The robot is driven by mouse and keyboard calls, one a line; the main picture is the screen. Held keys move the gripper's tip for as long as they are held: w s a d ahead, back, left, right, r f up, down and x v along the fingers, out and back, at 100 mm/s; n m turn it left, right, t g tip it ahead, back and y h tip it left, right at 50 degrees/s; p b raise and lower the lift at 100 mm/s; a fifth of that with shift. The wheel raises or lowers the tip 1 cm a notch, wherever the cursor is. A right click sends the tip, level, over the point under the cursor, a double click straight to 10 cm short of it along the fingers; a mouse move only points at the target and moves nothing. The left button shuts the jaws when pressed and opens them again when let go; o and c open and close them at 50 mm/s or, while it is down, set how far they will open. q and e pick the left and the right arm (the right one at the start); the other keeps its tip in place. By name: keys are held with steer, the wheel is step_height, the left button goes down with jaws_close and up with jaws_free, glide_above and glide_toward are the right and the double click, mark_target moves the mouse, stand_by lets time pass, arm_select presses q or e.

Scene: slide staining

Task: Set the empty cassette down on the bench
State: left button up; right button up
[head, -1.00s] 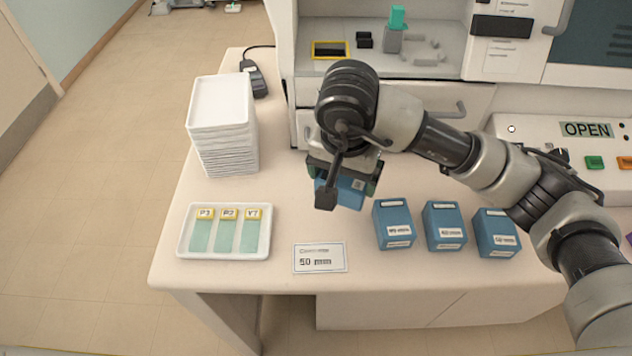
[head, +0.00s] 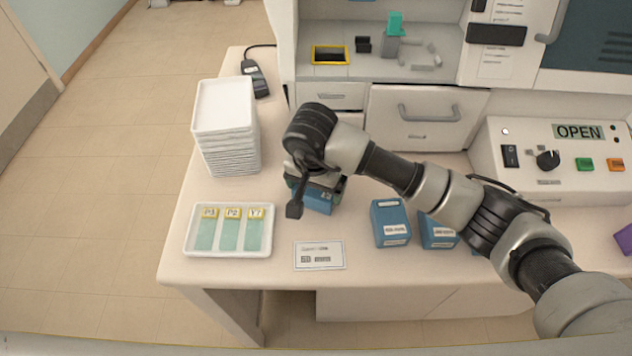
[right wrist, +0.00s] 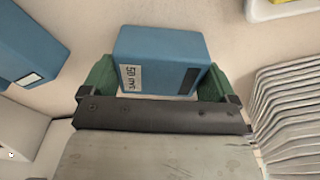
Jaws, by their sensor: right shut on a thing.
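My right gripper (head: 316,186) points down over the bench (head: 360,266) and is shut on a blue cassette (head: 314,202). In the right wrist view the cassette (right wrist: 160,58) sits between the two green fingers, with a white label reading 50 and a dark slot on its near face. The cassette is low over the bench, left of the other blue cassettes and behind the label card (head: 319,256). I cannot tell whether its underside touches the bench. The gripper and wrist hide its upper part in the head view. My left gripper is not in view.
More blue cassettes (head: 390,223) stand to the right, partly behind my arm. A white tray with three slides (head: 228,251) lies front left, with a stack of white trays (head: 224,106) behind it. A control panel (head: 560,160) reads OPEN.

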mark_target(313, 192)
steer(key=shift+f, duration=0.15)
steer(key=o, duration=0.8)
steer(key=shift+c, duration=0.2)
steer(key=shift+r, duration=0.45)
step_height(313, 192, up, 11)
steer(key=s+b, duration=0.1)
steer(key=b, duration=0.2)
steer(key=shift+s+a+r, duration=0.2)
steer(key=shift+a, duration=0.05)
